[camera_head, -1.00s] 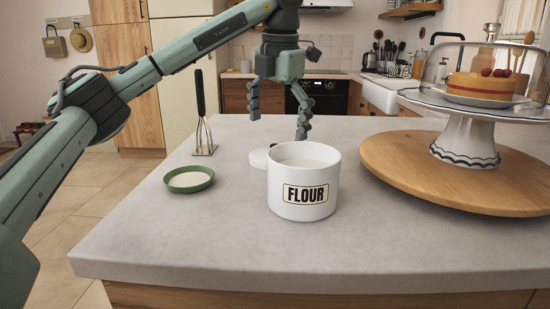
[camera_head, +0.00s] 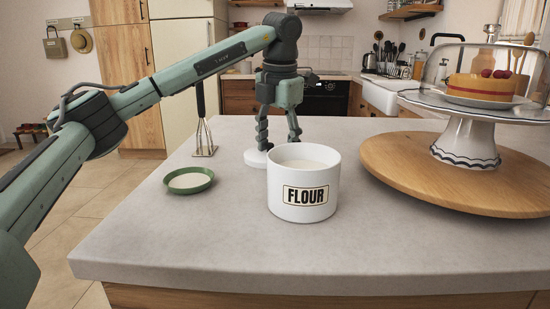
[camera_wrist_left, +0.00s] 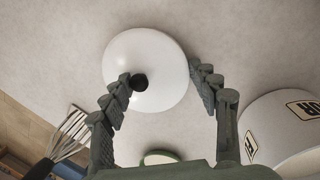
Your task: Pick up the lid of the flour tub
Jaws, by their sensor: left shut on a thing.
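The flour tub (camera_head: 303,183) is a white open container with a FLOUR label, filled with pale flour, standing on the counter. Its lid (camera_head: 253,158) is a white disc lying on the counter just behind the tub, partly hidden by it. In the left wrist view the lid (camera_wrist_left: 160,50) shows a dark knob (camera_wrist_left: 139,83) at the left finger. My left gripper (camera_head: 278,143) points down over the lid and is shut on it; the far finger's contact is not clear in the wrist view (camera_wrist_left: 160,72). The lid appears to rest on the counter. My right gripper is not in view.
A round wooden board (camera_head: 400,180) with a cake stand (camera_head: 467,143) is at the right. The front of the grey counter (camera_head: 230,245) is clear.

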